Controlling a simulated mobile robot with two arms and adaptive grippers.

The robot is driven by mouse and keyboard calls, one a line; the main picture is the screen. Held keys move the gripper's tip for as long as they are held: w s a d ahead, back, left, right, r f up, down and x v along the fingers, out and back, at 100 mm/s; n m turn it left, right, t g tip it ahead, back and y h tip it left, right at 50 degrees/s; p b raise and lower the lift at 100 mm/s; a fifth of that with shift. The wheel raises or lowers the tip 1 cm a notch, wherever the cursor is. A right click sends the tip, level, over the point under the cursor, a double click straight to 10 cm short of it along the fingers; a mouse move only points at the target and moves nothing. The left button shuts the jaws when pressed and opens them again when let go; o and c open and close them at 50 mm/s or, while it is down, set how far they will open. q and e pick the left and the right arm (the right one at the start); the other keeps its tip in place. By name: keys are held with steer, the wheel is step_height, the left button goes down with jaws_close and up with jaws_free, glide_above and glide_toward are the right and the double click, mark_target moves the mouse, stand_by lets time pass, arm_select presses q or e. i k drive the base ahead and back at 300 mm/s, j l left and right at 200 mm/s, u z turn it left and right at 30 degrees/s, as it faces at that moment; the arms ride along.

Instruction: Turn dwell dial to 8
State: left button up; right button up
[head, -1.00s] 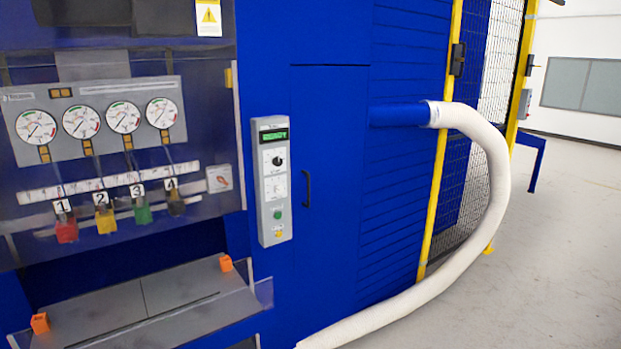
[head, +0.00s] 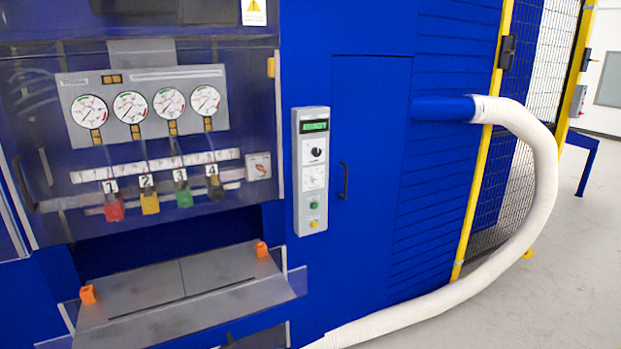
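A tall grey control panel (head: 311,172) is mounted on the blue machine front, near the middle of the head view. It has a green display (head: 314,126) at its top. Below the display is a black round dial (head: 316,152) on a white plate; its marks are too small to read. A second white plate (head: 314,178) sits below the dial; its details are too small to tell. A green button (head: 313,205) and a yellow button (head: 314,223) are lower on the panel. Neither of my grippers shows in the head view.
Left of the panel are several gauges (head: 130,107) and numbered coloured tags behind a clear cover. A grey shelf (head: 185,295) with two orange blocks juts out below. A black door handle (head: 343,180) is right of the panel. A thick white hose (head: 545,180) curves down to the floor.

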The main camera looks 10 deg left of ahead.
mark_target(316, 180)
steer(key=i+l+u, duration=0.35)
steer(key=i+l, duration=0.55)
steer(key=i, duration=0.15)
